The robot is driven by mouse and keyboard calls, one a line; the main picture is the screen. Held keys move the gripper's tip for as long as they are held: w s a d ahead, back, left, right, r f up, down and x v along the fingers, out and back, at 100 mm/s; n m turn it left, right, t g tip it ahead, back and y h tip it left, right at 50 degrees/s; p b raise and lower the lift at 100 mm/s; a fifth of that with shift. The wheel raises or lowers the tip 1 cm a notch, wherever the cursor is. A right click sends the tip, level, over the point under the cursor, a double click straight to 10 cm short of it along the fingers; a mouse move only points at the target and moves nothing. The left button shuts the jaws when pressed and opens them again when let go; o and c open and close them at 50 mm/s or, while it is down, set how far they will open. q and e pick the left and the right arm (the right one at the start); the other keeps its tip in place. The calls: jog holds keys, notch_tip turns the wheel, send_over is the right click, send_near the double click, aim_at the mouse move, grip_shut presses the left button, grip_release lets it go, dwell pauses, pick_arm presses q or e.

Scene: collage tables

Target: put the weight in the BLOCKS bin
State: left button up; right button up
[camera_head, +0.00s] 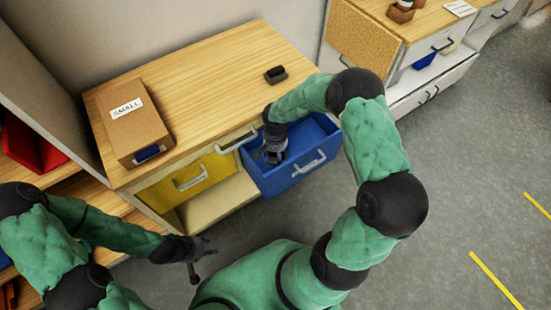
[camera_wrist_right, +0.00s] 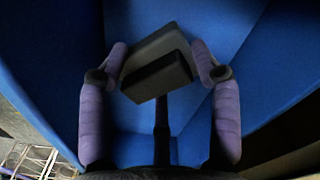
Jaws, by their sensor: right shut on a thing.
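My right gripper (camera_head: 272,154) reaches down inside the open blue drawer bin (camera_head: 292,178). In the right wrist view, its two purple-padded fingers (camera_wrist_right: 160,75) are on either side of a dark, blocky thing, which I take to be the weight (camera_wrist_right: 158,78). The gripper is shut on it, with the blue walls of the bin around it. The weight cannot be made out in the head view. No BLOCKS label is readable on the blue bin. My left gripper (camera_head: 204,262) is open and empty, low in front of the cabinet.
A small dark object (camera_head: 275,74) lies on the wooden cabinet top (camera_head: 205,75). A cardboard box (camera_head: 133,120) labelled SMALL stands at the left. A yellow drawer (camera_head: 188,184) is beside the blue bin. Another cabinet (camera_head: 400,50) stands at upper right.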

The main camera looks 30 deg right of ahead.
aim_at(275, 158)
notch_tip(275, 158, down, 3)
jog(key=shift+f+b, duration=0.1)
jog(key=shift+b, duration=0.35)
jog(key=o, duration=1.7)
jog(key=shift+r, duration=0.4)
notch_tip(275, 158, up, 7)
jog(key=p, duration=0.3)
